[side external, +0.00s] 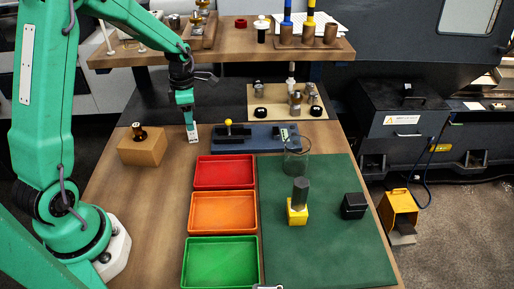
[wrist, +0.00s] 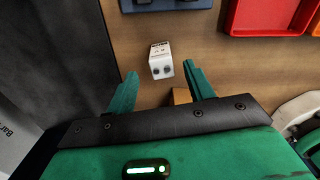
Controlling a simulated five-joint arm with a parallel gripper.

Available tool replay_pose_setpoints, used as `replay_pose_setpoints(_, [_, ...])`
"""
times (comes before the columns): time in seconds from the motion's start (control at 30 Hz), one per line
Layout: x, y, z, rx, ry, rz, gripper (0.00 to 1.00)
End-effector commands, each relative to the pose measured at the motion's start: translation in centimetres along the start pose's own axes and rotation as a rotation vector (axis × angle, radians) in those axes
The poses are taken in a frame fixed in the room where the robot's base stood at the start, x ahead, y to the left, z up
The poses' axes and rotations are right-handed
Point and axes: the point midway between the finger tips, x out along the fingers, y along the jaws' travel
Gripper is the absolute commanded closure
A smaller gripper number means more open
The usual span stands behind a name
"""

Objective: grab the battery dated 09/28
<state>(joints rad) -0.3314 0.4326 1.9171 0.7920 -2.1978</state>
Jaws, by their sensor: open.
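A small white block with two dark round spots on its end, which looks like the battery (wrist: 161,58), stands on the wooden table in the wrist view. It has small dark print that I cannot read, so the date cannot be told. It also shows in the side view as a white block (side external: 192,134). My gripper (wrist: 161,76) is open and empty, with the block just beyond and between its fingertips. In the side view my gripper (side external: 187,117) points down just above the block. Whether a finger touches it cannot be told.
A tan block (side external: 142,148) with a dark knobbed piece stands left of the battery. A blue fixture (side external: 237,137) lies to its right. Red (side external: 224,172), orange (side external: 223,212) and green (side external: 221,262) trays are in front. A raised wooden shelf (side external: 235,48) stands behind.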

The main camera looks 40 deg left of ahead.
Motion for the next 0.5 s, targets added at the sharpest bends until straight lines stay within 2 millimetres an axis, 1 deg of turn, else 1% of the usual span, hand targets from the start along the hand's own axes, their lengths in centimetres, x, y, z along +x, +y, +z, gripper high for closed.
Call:
replay_pose_setpoints(0.03, [0.5, 0.0, 0.0, 0.001, 0.001, -0.002, 0.47])
replay_pose_setpoints(0.1, [0.8, -0.1, 0.0, 0.001, 0.001, -0.001, 0.47])
replay_pose_setpoints(0.37, [1.2, -0.1, 0.0, 0.002, 0.000, -0.001, 0.47])
replay_pose_setpoints(0.5, [2.2, -0.2, 0.0, 0.002, 0.002, -0.003, 0.47])
